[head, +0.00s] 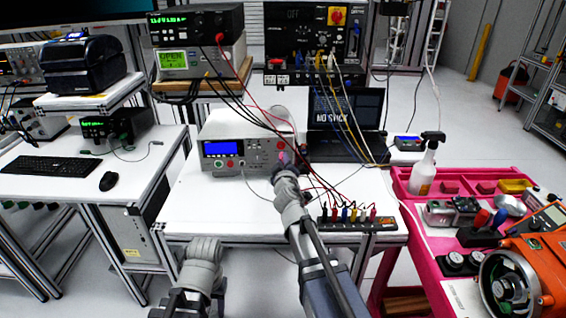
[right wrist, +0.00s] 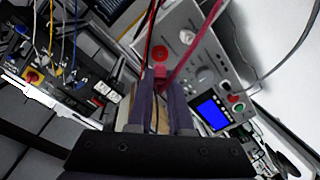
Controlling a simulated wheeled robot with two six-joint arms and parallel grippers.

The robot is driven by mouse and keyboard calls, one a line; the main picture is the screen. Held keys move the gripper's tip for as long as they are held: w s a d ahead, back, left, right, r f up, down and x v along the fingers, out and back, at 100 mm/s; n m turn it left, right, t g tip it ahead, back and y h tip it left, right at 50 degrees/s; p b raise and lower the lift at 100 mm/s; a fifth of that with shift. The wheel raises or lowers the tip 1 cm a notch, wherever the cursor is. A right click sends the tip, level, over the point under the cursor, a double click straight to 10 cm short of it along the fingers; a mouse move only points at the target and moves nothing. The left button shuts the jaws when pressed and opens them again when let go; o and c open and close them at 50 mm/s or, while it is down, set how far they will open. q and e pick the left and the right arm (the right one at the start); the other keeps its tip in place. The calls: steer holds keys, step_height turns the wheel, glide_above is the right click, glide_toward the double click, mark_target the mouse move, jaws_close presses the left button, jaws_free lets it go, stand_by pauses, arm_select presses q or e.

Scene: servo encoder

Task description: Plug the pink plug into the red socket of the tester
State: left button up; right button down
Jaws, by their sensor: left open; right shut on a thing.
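The tester (head: 222,168) is a pale box with a blue screen, standing on the white bench; its panel also shows in the right wrist view (right wrist: 205,72). My right gripper (head: 283,169) is at the right end of its front panel. It is shut on the pink plug (right wrist: 160,74), whose pink lead runs up and right. I cannot tell whether the tip touches the panel. My left gripper (head: 205,247) is low in the head view, apart from the tester, open and empty.
A strip of coloured plugs (head: 350,218) lies at the bench's front right. A laptop (head: 345,122) stands behind. Several cables hang across the tester's right side. A pink cart (head: 425,225) with a spray bottle (head: 425,165) is at the right. The bench's front left is clear.

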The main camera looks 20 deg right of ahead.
steer(key=shift+b+x, duration=0.35)
steer(key=shift+x, duration=2.85)
steer(key=shift+w, duration=0.1)
steer(key=c, duration=0.8)
jaws_free()
steer(key=shift+o, duration=0.2)
steer(key=f+v, duration=0.1)
steer(key=v, duration=0.6)
steer(key=shift+r+p, duration=0.4)
steer(key=shift+r, duration=0.1)
